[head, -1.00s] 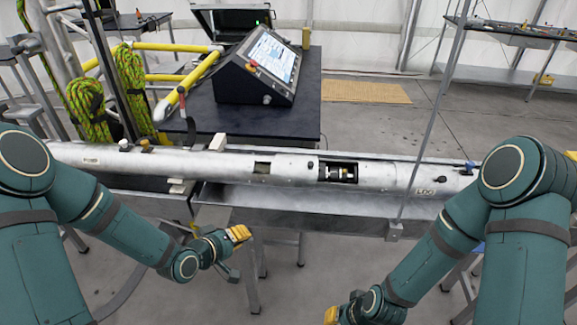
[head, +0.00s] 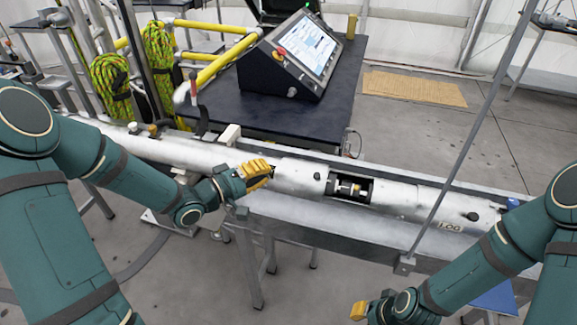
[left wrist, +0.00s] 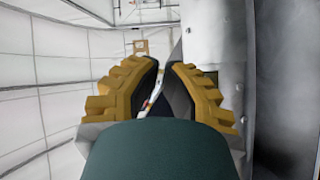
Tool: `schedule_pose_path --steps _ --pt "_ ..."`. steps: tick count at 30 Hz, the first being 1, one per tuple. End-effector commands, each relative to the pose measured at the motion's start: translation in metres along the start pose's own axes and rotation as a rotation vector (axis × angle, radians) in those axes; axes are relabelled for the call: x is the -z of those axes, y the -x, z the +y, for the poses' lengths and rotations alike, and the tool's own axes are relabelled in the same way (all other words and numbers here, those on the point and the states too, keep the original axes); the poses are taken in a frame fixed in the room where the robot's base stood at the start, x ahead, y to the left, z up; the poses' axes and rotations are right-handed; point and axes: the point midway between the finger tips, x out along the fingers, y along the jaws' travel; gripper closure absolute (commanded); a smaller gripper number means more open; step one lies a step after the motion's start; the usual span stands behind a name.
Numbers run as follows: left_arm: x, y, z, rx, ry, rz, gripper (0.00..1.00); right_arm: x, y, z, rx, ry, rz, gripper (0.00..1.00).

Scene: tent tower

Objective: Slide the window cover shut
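A long silvery tube (head: 410,200) lies across the middle of the head view. A rectangular window (head: 350,188) in it is open and shows dark and metallic parts inside. A wider sleeve (head: 302,177), which looks like the window cover, sits just left of the opening. My left gripper (head: 262,171) overlaps the tube left of this sleeve; contact cannot be told. In the left wrist view its yellow fingers (left wrist: 162,75) stand slightly apart with nothing seen held between them. My right gripper (head: 359,310) is low, below the tube, and mostly hidden by its arm.
A grey trough (head: 310,222) on legs supports the tube. A thin upright pole (head: 465,155) crosses in front of the tube right of the window. Behind stand a black table (head: 240,115) and a console (head: 296,55). Open floor lies below the trough.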

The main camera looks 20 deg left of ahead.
Motion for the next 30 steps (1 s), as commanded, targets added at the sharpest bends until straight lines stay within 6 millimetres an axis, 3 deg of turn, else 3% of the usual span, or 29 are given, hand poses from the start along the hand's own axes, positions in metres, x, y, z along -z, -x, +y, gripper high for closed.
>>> schedule_pose_path --steps 15,21,30 --pt "-0.002 -0.097 0.0 -0.003 0.0 -0.004 1.0 -0.005 -0.011 0.004 0.001 0.003 -0.01 0.76" --pt "-0.03 -0.1 -0.001 -0.001 0.001 -0.003 1.0 -0.007 -0.015 0.006 0.001 0.004 -0.014 0.76" --pt "-0.04 -0.101 0.0 0.0 0.0 0.0 1.0 -0.007 -0.016 0.006 0.002 0.005 -0.016 0.76"
